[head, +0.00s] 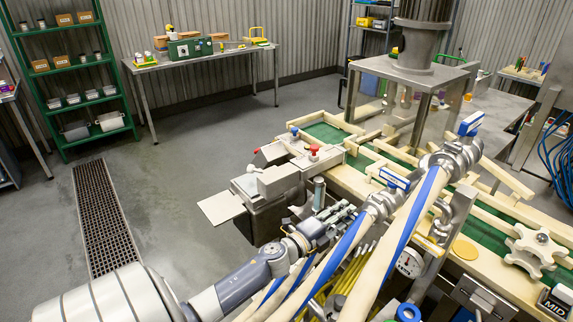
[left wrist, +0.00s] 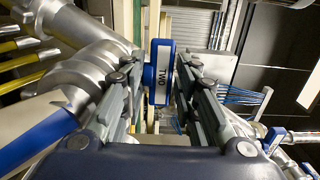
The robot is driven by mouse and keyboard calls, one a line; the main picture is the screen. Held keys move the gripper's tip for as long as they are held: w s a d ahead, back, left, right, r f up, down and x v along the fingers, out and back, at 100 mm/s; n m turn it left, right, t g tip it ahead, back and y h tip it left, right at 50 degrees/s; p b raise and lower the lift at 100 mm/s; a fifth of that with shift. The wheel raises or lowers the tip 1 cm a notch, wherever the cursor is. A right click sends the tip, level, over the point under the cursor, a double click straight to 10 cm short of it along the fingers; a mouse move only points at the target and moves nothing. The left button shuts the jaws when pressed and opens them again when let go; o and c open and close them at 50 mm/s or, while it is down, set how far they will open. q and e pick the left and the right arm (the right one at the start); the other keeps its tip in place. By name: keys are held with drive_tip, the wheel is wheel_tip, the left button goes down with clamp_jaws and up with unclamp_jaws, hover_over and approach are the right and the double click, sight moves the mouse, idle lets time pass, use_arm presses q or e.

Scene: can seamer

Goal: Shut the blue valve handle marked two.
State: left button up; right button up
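The blue valve handle marked TWO (left wrist: 161,72) shows in the left wrist view, between the tips of my left gripper (left wrist: 160,72). The fingers are apart, one on each side of it; I cannot tell whether either touches it. In the head view, a blue handle (head: 394,179) sits on a steel valve (head: 383,203), just beyond my left gripper (head: 350,214); its marking is not readable there. It seems to be the same handle. A second blue handle (head: 471,124) sits on another valve farther right. My right gripper is not in view.
Thick cream hoses with blue stripes (head: 408,235) run up to the valves close beside my left gripper. A grey machine with red knobs (head: 270,182) stands to the left of the valves. A green conveyor (head: 487,230) with wooden rails lies behind. The floor at left is clear.

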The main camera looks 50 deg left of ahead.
use_arm(q)
drive_tip(key=s+b, duration=0.2)
drive_tip(key=s, duration=0.7)
drive_tip(key=s+f+n+g+y+b, duration=0.1)
drive_tip(key=s+f+n+g, duration=0.3)
drive_tip(key=f, duration=0.7)
drive_tip(key=s+f+n+g+y, duration=0.3)
drive_tip(key=s+f+n+g, duration=0.2)
drive_tip(key=s+f+n, duration=0.3)
drive_tip(key=shift+f+n+b, duration=0.35)
drive_tip(key=shift+f+n, duration=0.25)
drive_tip(key=shift+f, duration=0.75)
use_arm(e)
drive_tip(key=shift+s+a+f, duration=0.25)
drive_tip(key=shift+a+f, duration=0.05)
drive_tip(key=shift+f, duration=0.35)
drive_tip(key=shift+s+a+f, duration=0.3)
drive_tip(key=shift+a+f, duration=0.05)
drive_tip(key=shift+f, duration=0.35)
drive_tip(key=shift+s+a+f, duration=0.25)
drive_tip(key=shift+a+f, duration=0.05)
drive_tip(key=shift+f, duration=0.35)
use_arm(q)
drive_tip(key=shift+s+d, duration=0.1)
